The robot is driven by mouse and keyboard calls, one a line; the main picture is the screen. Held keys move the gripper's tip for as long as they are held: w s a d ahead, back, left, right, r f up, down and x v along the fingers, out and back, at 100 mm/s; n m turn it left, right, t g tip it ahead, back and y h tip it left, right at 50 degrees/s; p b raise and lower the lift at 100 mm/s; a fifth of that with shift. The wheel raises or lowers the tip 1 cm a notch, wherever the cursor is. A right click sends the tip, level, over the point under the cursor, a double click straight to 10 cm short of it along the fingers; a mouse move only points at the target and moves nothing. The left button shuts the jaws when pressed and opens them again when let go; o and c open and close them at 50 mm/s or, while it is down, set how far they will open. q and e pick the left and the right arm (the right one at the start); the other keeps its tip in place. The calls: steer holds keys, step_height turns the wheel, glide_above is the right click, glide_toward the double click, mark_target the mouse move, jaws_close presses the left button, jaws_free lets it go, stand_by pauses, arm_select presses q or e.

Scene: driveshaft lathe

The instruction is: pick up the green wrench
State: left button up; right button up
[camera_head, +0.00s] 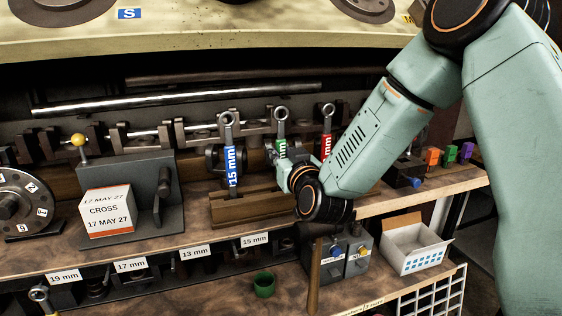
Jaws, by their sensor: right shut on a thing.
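The green wrench (281,124) stands upright in the rack between a blue wrench marked 15 mm (230,160) and a red wrench (327,135). Its ring end shows at the top, with a green labelled band below. My right gripper (280,150) is at the green band and shut on the wrench. My right wrist and arm come in from the right and hide the lower part of the green wrench and part of the red one. My left gripper is not in view.
A wooden block (240,208) lies below the wrenches. A white box marked CROSS (107,213) stands at the left. An open white carton (413,243), a green cup (264,284) and small coloured blocks (432,157) are on the shelves.

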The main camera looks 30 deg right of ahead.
mark_target(281, 108)
steer(key=shift+w, duration=0.1)
jaws_close()
step_height(281, 108, up, 9)
steer(key=shift+r+p, duration=0.2)
steer(key=shift+p, duration=0.95)
steer(key=shift+r, duration=0.3)
